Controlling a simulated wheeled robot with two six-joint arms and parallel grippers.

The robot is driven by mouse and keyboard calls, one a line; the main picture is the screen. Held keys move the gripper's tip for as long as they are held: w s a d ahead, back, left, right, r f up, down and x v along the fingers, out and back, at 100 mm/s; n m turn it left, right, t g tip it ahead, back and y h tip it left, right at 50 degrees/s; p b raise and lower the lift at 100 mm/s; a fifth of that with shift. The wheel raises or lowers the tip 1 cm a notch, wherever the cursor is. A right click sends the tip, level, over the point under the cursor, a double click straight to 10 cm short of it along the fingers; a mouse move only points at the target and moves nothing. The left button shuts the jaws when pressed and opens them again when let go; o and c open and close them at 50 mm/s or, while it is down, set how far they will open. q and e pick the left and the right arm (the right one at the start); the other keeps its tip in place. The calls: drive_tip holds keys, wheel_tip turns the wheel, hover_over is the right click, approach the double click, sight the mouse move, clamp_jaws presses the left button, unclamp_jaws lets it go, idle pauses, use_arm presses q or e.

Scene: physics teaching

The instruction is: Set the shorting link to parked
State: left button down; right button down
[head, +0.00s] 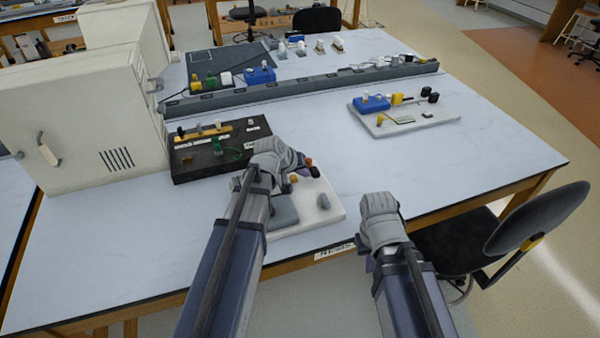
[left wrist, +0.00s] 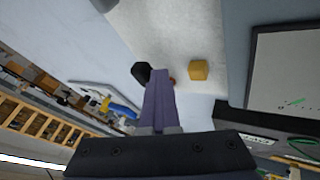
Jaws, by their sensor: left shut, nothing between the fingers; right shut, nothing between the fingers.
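My left gripper (head: 275,157) is over the white board (head: 328,212) at the near middle of the table. In the left wrist view its purple fingers (left wrist: 158,78) are shut with nothing between them. Their tips are close to a black knob (left wrist: 141,72) and a red part (left wrist: 172,80) on that board; I cannot tell whether they touch. A yellow block (left wrist: 198,70) stands to their right. No shorting link can be made out for sure; the hand and arm hide part of the board. My right gripper (head: 380,210) is shut and empty, near the table's front edge.
A black board (head: 225,165) with a green wire lies just behind the left gripper. A second white board (head: 400,118) with a blue block lies back right. A long grey rail (head: 300,85) crosses the back. Large cabinets stand left. The table's right middle is clear.

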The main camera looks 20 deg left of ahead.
use_arm(q)
drive_tip(key=shift+d, duration=0.45)
drive_tip(key=shift+w+a, duration=0.1)
drive_tip(key=shift+a, duration=0.1)
drive_tip(key=shift+w+a, duration=0.1)
drive_tip(key=shift+a, duration=0.5)
